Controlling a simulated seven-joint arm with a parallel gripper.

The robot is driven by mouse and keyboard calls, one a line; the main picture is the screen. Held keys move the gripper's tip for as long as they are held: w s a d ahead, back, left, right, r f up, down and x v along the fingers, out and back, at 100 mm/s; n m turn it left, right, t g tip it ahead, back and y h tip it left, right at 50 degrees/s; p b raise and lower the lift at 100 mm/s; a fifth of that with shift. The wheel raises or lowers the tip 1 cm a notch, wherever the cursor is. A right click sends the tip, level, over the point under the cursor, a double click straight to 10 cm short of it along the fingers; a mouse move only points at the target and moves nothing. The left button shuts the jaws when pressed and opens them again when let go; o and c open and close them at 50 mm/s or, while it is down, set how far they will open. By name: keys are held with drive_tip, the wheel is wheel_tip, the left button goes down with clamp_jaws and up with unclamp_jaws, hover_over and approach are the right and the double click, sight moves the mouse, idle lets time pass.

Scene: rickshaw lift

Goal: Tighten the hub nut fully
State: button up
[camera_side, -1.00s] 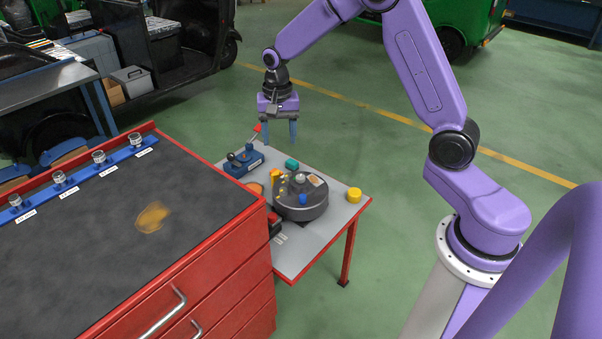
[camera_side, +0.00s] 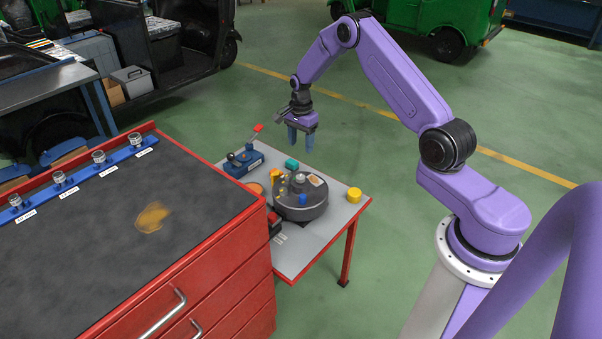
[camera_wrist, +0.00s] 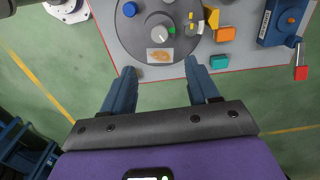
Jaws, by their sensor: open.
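The hub (camera_side: 302,204) is a dark grey round drum on the small grey table. A pale grey knob-like nut (camera_side: 299,178) stands on top of it, and it also shows in the wrist view (camera_wrist: 160,33). My gripper (camera_side: 300,148) is open and empty, above and behind the hub. In the wrist view its two blue fingers (camera_wrist: 160,72) point toward the hub's near edge, with nothing between them.
A red cabinet (camera_side: 230,262) stands close at left. Floor beyond the table is clear.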

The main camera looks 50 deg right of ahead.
sight(301, 176)
wheel_tip(301, 176, down, 13)
drive_tip(key=shift+r, duration=0.1)
idle(0.3)
drive_tip(key=c, duration=1)
